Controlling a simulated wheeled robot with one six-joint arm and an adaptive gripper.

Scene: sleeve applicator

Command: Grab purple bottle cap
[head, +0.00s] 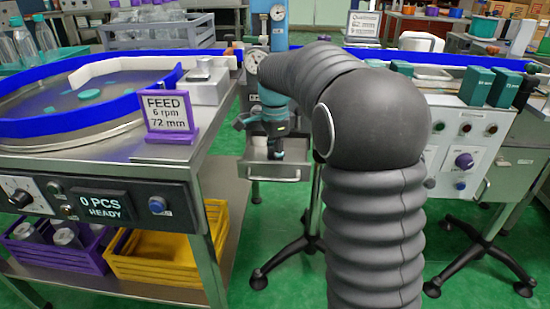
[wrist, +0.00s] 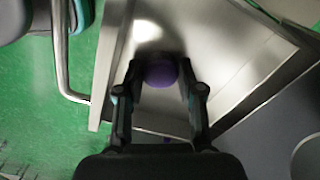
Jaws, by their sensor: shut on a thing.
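The purple bottle cap (wrist: 160,73) shows in the wrist view between the fingertips of my gripper (wrist: 161,80). My gripper is shut on the cap, over a bare metal tray (wrist: 240,75). In the head view my gripper (head: 266,157) is at the small metal tray (head: 275,171) in the middle. The cap cannot be made out there. The lower part of the cap is dark in the wrist view, and I cannot tell whether it touches the tray.
A feeder table with a blue-rimmed bowl (head: 75,125) and a purple-framed sign (head: 170,116) stands at left. A control panel (head: 462,148) stands at right. Purple and yellow crates (head: 160,262) sit on the lower shelf. Wheeled stand legs are on the green floor.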

